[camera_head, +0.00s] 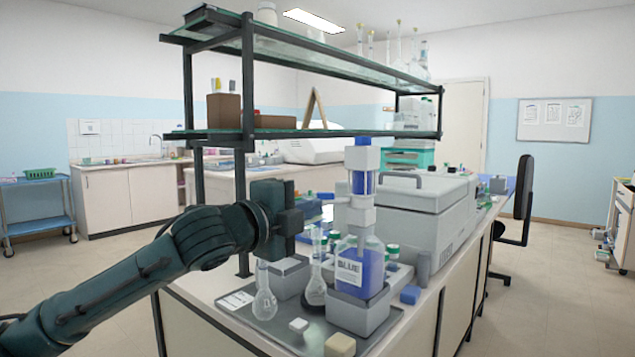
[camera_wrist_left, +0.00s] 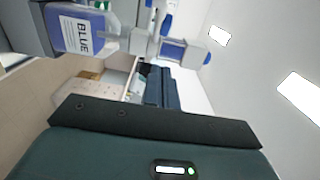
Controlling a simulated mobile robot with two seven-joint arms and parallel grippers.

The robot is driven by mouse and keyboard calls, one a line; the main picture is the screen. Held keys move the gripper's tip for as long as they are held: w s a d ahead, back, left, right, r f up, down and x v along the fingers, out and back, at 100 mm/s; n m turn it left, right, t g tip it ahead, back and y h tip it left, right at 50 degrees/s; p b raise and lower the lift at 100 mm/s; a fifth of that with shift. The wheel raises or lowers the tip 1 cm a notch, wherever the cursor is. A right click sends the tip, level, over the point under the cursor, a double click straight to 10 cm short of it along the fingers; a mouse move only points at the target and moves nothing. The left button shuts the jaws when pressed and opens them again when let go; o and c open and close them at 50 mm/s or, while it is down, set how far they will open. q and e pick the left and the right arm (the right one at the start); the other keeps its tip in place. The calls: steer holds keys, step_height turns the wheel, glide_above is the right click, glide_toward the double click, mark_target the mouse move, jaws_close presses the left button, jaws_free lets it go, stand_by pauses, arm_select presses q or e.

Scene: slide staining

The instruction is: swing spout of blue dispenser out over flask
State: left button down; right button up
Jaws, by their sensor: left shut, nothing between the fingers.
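The blue dispenser (camera_head: 361,268) is a bottle of blue liquid labelled BLUE, with a white and blue pump head on top. It stands upright on a grey block. A short spout with a blue tip (camera_head: 325,196) seems to stick out left from the head, close to my gripper. Two clear flasks stand left of the bottle, one at the front left (camera_head: 265,300) and one nearer the bottle (camera_head: 316,286). My left gripper (camera_head: 296,216) is shut and empty, left of the pump head. The left wrist view shows the bottle label (camera_wrist_left: 76,34) and pump head (camera_wrist_left: 185,52). My right gripper is out of view.
A grey lidded machine (camera_head: 425,215) stands right of the dispenser. A shelf frame (camera_head: 247,100) rises behind my left gripper.

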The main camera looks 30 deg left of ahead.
mark_target(332, 197)
arm_select(q)
steer(key=shift+w+a+p, duration=0.15)
steer(key=shift+w+a, duration=0.25)
steer(key=shift+w, duration=0.6)
steer(key=shift+w+a+p, duration=0.15)
steer(key=shift+w+a, duration=0.2)
steer(key=shift+w, duration=0.7)
steer(key=shift+w+a+p, duration=0.15)
steer(key=shift+w+a, duration=0.25)
steer(key=shift+w, duration=0.6)
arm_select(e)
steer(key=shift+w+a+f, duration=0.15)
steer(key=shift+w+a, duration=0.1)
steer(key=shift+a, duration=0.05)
